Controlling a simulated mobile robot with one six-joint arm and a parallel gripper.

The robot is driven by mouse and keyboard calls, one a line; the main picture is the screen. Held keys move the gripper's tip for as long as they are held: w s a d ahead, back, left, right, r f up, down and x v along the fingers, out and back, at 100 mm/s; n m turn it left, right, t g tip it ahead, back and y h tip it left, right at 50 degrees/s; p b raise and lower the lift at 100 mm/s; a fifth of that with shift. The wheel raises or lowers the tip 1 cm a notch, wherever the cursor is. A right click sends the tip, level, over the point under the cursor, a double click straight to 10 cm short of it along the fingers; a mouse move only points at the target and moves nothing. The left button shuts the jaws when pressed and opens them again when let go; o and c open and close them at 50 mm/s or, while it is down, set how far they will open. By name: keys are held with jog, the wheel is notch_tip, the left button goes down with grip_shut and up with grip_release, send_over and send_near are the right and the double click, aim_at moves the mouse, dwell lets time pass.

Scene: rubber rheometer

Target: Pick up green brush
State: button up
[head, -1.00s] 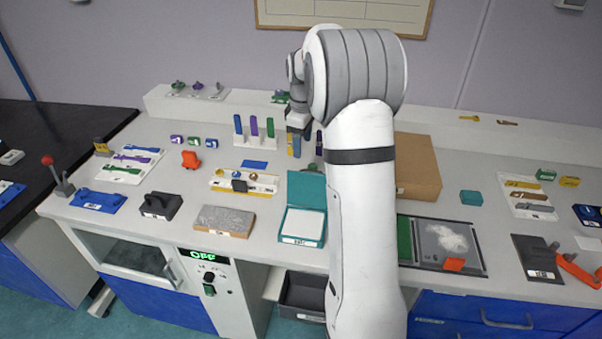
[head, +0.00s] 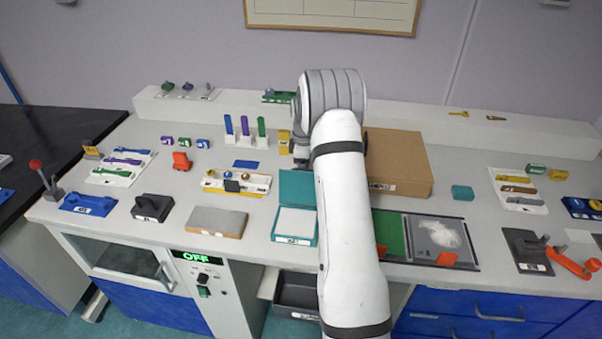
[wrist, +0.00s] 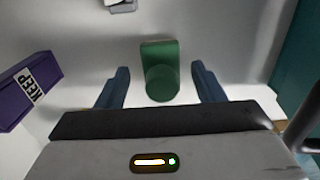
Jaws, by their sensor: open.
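A green piece (wrist: 160,62), seemingly the green brush, shows in the wrist view as an upright block with a round lower end. My gripper (wrist: 160,76) is open, with one blue-grey finger on each side of it and a visible gap on both sides. I cannot tell how far the fingers are from it in depth. In the head view a green upright piece (head: 261,127) stands in a white rack (head: 247,142) beside a purple and a blue one. My gripper is hidden behind my arm there.
A teal surface (wrist: 304,65) is at right. In the head view, a cardboard box (head: 400,163) and a teal open case (head: 296,190) flank my arm. A back ledge (head: 230,108) holds small parts.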

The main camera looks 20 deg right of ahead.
jog(key=shift+f, duration=0.1)
jog(key=c, duration=1.1)
notch_tip(320, 180, up, 10)
jog(key=shift+r+b, duration=0.1)
jog(key=shift+b, duration=0.45)
jog(key=o, duration=0.4)
jog(key=shift+c, duration=1.3)
